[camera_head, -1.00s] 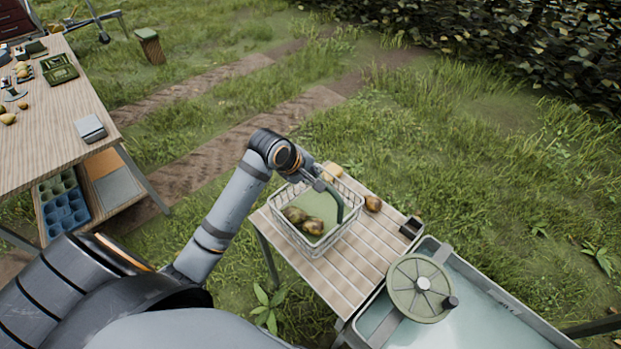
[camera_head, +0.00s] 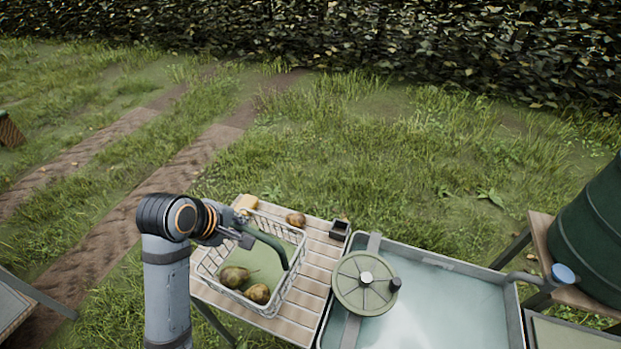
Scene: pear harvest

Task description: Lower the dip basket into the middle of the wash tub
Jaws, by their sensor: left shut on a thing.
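The dip basket (camera_head: 208,272) is a white wire basket with a green base and a dark green arched handle (camera_head: 271,246). Brown-green pears (camera_head: 234,277) lie inside it. My left gripper (camera_head: 244,239) is shut on the handle at its left part. The basket is at the slatted wooden stand (camera_head: 312,287); I cannot tell whether it touches the slats. The wash tub (camera_head: 449,262) is a grey metal tub of pale water, right of the stand. My right gripper is out of view.
A round green disc with a crank knob (camera_head: 366,283) sits over the tub's left side. A pear (camera_head: 295,219), a yellowish block (camera_head: 246,202) and a small dark box (camera_head: 340,229) lie on the stand. A dark green barrel (camera_head: 592,235) with a tap stands right.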

